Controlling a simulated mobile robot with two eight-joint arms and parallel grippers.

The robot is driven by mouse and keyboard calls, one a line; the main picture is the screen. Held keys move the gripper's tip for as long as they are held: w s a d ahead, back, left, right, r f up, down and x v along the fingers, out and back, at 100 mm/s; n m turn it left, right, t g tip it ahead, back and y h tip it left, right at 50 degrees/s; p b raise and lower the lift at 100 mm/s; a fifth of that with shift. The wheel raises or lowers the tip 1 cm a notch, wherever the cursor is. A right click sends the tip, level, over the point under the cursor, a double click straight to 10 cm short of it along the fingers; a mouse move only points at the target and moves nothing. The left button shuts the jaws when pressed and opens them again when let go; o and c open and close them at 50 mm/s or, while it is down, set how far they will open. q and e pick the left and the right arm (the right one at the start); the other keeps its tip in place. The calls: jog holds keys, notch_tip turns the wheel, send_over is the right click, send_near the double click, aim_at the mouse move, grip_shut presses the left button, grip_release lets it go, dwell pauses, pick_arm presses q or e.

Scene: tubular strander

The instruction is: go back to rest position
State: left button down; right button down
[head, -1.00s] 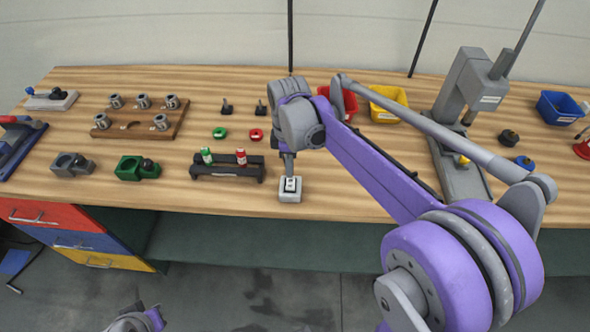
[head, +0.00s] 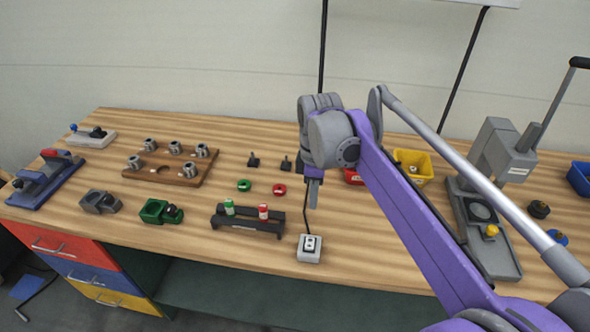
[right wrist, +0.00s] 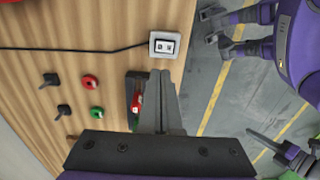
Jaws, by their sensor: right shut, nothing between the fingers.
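My right gripper (head: 313,195) hangs over the workbench (head: 130,228), pointing down, just above and behind a small grey box with a white socket face (head: 310,248). In the right wrist view its narrow fingers (right wrist: 161,95) are together with nothing between them. They overlap the view of the dark rack with the red-capped piece (right wrist: 136,103), and the socket box (right wrist: 164,44) lies beyond their tips. My left gripper is out of the head view. Part of what looks like it (right wrist: 268,142) shows at the lower right in the right wrist view, over the floor; its jaws are unclear.
The black rack (head: 247,225) holds green and red pieces left of my right gripper. A wooden tray with metal cups (head: 170,170) lies further left. A yellow bin (head: 410,165) and a grey lever press (head: 485,205) stand right. A dark cable runs behind the socket box.

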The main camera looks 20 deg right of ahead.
jog(key=shift+s, duration=0.1)
jog(key=s+a+f+m+t, duration=0.2)
jog(key=s+f+m, duration=0.3)
jog(key=s+f, duration=0.2)
jog(key=s+a+f+m+t, duration=0.3)
jog(key=s+f+m, duration=0.3)
jog(key=s, duration=0.3)
jog(key=shift+s+a+f+m+t, duration=0.25)
jog(key=shift+s+f+m+t, duration=0.05)
jog(key=shift+s+f, duration=0.15)
